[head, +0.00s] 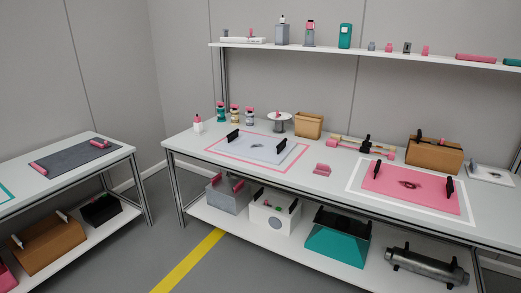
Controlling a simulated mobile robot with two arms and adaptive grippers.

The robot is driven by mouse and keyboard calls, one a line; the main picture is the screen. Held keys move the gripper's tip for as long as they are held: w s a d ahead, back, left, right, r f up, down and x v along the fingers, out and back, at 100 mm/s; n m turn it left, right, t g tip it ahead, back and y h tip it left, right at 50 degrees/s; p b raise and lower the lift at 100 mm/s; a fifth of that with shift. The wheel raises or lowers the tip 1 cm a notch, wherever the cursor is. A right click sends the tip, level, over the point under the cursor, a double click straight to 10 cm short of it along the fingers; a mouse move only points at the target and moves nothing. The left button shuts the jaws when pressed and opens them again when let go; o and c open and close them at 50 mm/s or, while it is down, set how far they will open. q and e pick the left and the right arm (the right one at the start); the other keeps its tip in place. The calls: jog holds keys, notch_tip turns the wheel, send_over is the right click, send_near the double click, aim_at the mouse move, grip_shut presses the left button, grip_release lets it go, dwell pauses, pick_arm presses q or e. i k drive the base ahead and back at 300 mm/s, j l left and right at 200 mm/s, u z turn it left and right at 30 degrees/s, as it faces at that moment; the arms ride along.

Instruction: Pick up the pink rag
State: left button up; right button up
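I cannot tell for certain which thing is the pink rag. A small pink piece (322,169) lies on the middle of the long workbench, between the pale grey panel and the pink panel. It is low, and too small to tell whether it is cloth. Other pink pieces are two small rolls on the left table, one at its near left end (39,167) and one farther back (99,143). A longer pink roll (475,57) lies on the wall shelf. Neither of my grippers is in view.
The long workbench (200,140) carries a pale grey panel (262,148) and a pink panel (408,190), both with black handles. A tan bin (308,125) and brown box (433,155) stand behind. Cases fill the lower shelf. Grey floor (165,235) is clear between the tables.

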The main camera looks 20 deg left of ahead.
aim_at(321, 169)
jog(key=i+j+u, duration=0.1)
jog(key=i+u, duration=0.15)
jog(key=i, duration=0.65)
